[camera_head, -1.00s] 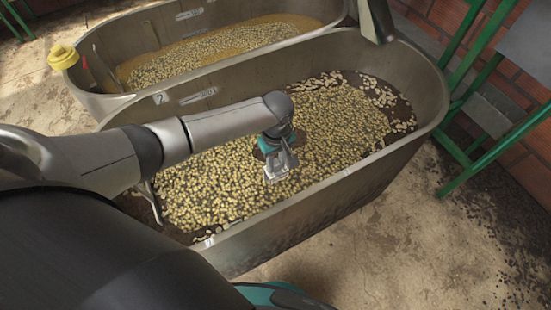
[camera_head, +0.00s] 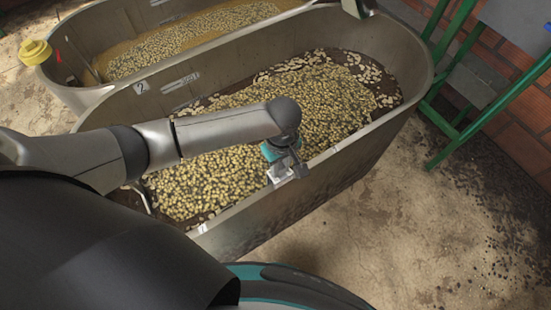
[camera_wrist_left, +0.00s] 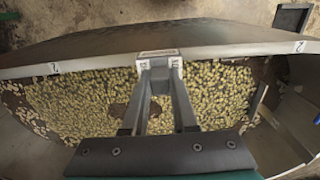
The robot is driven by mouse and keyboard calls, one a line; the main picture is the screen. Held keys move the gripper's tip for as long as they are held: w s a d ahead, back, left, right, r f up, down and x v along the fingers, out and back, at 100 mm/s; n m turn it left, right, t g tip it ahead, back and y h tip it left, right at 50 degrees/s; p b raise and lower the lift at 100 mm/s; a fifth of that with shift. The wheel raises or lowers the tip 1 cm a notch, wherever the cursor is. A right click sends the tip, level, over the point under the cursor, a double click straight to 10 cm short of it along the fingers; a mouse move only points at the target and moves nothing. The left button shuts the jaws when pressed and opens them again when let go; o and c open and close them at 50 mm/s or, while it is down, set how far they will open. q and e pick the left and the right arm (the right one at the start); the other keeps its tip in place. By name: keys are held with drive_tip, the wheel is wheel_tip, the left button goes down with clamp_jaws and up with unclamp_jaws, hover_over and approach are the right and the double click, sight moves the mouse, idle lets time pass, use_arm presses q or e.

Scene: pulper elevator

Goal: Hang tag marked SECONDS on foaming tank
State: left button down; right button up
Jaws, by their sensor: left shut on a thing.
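My left gripper (camera_head: 286,168) is shut on a small pale tag (camera_head: 277,175) at the near rim of the oval metal tank marked 2 (camera_head: 262,222). In the left wrist view the gripper (camera_wrist_left: 158,66) holds the tag (camera_wrist_left: 157,53) at the rim; its lettering is too small to read. I cannot tell whether the tag touches the rim. This tank holds beans and dark liquid. Behind it stands a second metal tank (camera_head: 103,36) with beans in tan, frothy-looking liquid. My right gripper is not in view.
A yellow object (camera_head: 36,52) sits at the far tank's left end. A green metal frame (camera_head: 480,115) stands at the right by a brick wall (camera_head: 520,112). The concrete floor (camera_head: 365,225) in front of the tank is mostly clear.

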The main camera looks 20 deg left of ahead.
sight(282, 175)
use_arm(q)
drive_tip(key=shift+s+d, duration=0.25)
drive_tip(key=shift+d, duration=0.1)
drive_tip(key=shift+f+b, duration=0.7)
drive_tip(key=shift+f, duration=1.25)
drive_tip(key=c, duration=0.6)
unclamp_jaws()
wheel_tip(282, 175, up, 15)
drive_tip(key=p, duration=0.4)
drive_tip(key=shift+r+p, duration=0.15)
drive_tip(key=shift+p, duration=0.15)
